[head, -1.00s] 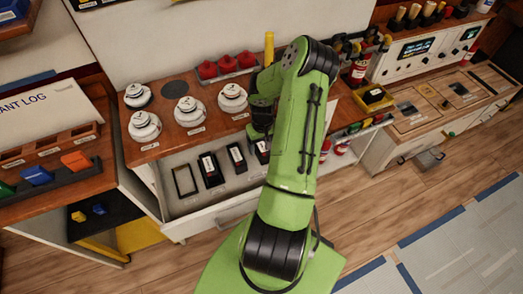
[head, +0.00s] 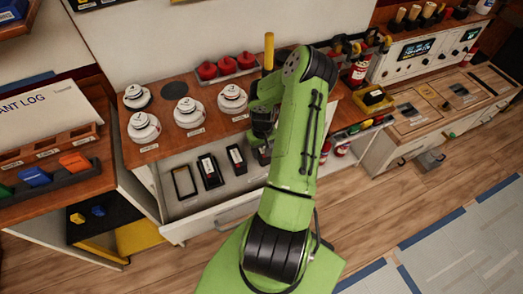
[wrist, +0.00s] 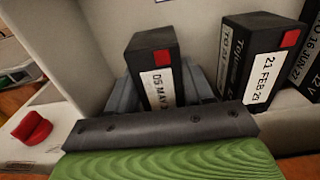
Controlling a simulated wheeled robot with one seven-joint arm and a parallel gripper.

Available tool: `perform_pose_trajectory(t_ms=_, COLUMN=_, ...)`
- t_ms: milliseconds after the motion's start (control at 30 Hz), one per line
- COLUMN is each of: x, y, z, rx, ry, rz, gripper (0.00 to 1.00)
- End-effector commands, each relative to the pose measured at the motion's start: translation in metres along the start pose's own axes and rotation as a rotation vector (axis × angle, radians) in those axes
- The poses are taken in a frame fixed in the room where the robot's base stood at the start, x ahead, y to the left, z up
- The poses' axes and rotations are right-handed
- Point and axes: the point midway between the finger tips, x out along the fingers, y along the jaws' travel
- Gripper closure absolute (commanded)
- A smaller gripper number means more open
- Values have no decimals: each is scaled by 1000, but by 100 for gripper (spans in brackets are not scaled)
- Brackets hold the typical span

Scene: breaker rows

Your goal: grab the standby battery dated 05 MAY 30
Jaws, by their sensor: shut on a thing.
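My gripper (head: 262,138) is over the right part of an open drawer. In the wrist view it is shut on a black battery (wrist: 153,68) with a red patch and a white label. The label starts "05 MAY"; the year's end is hidden behind the gripper, so I cannot read it whole. To its right in the wrist view stands a battery labelled "21 FEB" (wrist: 258,60), apart from the jaws. Another battery (wrist: 308,65) at the right edge reads "16 JUN", partly cut off. The head view shows two batteries (head: 210,171) (head: 237,159) left of my gripper.
The open drawer (head: 205,213) also holds an empty dark frame (head: 184,182) at left. Above it, the wooden counter (head: 150,103) carries several white round detectors, red knobs (head: 228,65) and a yellow post (head: 268,50).

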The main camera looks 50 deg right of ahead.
Motion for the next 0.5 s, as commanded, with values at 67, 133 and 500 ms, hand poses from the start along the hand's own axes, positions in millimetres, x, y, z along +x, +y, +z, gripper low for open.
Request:
perform_pose_trajectory(t_ms=67, x=-1, y=0, z=0, rx=0, ry=2, rz=0, gripper=100)
perform_pose_trajectory(t_ms=133, x=-1, y=0, z=-1, rx=0, ry=2, rz=1, gripper=100)
perform_pose_trajectory(t_ms=500, x=-13, y=1, z=27, rx=-1, ry=-1, rz=2, gripper=100)
